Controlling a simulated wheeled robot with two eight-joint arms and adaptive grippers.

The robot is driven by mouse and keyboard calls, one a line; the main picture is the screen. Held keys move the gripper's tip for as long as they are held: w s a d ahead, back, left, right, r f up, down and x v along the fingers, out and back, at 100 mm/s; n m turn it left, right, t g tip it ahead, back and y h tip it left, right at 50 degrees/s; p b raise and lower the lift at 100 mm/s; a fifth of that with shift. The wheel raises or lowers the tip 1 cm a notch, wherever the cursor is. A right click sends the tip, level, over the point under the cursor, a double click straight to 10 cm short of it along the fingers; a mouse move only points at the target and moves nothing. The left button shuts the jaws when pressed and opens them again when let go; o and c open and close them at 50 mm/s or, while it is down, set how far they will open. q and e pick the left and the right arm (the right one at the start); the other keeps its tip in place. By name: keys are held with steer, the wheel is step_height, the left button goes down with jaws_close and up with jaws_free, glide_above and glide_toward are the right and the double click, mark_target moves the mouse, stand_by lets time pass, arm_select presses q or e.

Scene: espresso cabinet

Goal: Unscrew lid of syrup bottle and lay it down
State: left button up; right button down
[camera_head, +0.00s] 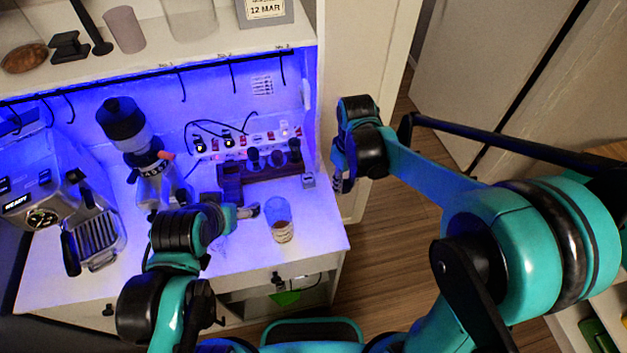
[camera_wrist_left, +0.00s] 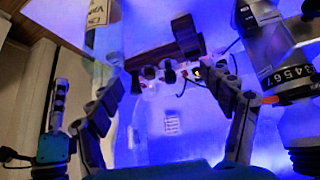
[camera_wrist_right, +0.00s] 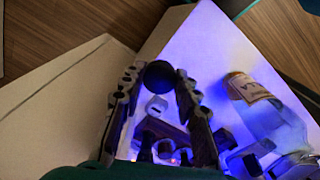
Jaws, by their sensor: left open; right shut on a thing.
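The syrup bottle (camera_head: 281,222) is clear, with a pale label low on it, and stands near the front right of the lit counter. It also shows in the right wrist view (camera_wrist_right: 248,88) and, partly behind a finger, in the left wrist view (camera_wrist_left: 103,38). My right gripper (camera_head: 342,184) hangs to the right of the counter, apart from the bottle. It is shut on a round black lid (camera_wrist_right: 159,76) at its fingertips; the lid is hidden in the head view. My left gripper (camera_head: 248,211) is open just left of the bottle; contact cannot be told.
An espresso machine (camera_head: 75,205) and a grinder (camera_head: 143,150) stand to the left. A dark wooden stand (camera_head: 262,176) with tools and a small grey block (camera_head: 308,180) sit at the back right. Bare counter (camera_head: 318,215) lies right of the bottle.

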steer(key=shift+s+f, duration=0.1)
steer(key=b, duration=0.2)
glide_above(308, 196)
step_height(308, 196, down, 7)
arm_select(q)
steer(key=shift+s+a+f+b, duration=0.15)
steer(key=shift+a+f, duration=0.1)
steer(key=shift+f, duration=0.4)
steer(key=shift+s+a+f+b, duration=0.15)
steer(key=shift+a+f, duration=0.1)
steer(key=shift+f, duration=0.35)
arm_select(e)
steer(key=shift+f, duration=2)
arm_select(q)
steer(key=shift+f, duration=0.1)
arm_select(e)
steer(key=shift+s+f, duration=0.1)
steer(key=c, duration=1.4)
jaws_free()
